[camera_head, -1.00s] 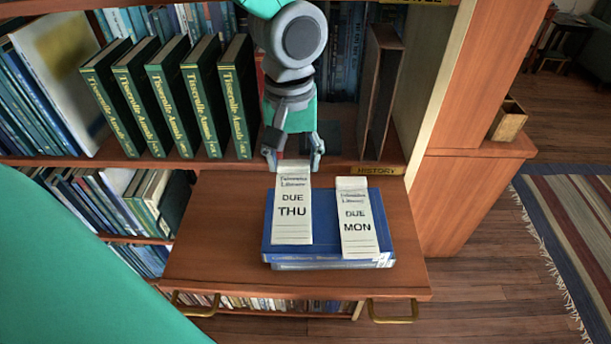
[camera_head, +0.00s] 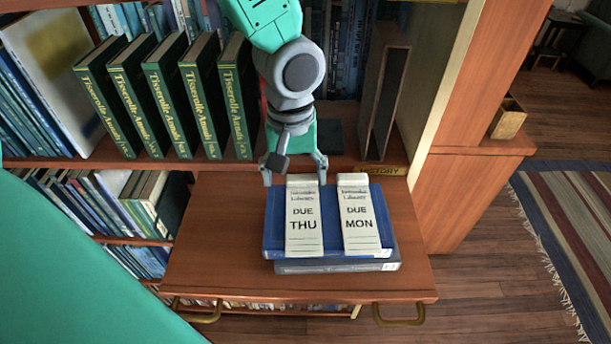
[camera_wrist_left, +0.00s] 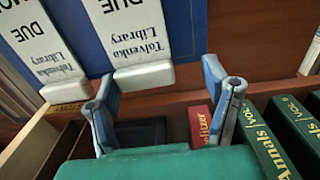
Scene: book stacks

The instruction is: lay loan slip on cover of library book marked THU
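Two white slips lie side by side on the upper blue book (camera_head: 332,240) of a small stack. The left one, the THU slip (camera_head: 304,222), reads "DUE THU"; the right one, the MON slip (camera_head: 361,220), reads "DUE MON". My left gripper (camera_head: 294,180) is open at the far end of the THU slip, its fingers spread to either side. In the wrist view, that slip's thick white end (camera_wrist_left: 145,77) sits between the separated fingertips, with visible gaps. I cannot tell whether either finger touches it. My right gripper is not in view.
The stack, with a greyer lower book (camera_head: 340,267), rests on a wooden pull-out board (camera_head: 220,240) with brass handles. Green volumes (camera_head: 165,100) stand on the shelf behind, left of my gripper. An upright wooden box (camera_head: 383,95) stands right. Bare board surrounds the stack.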

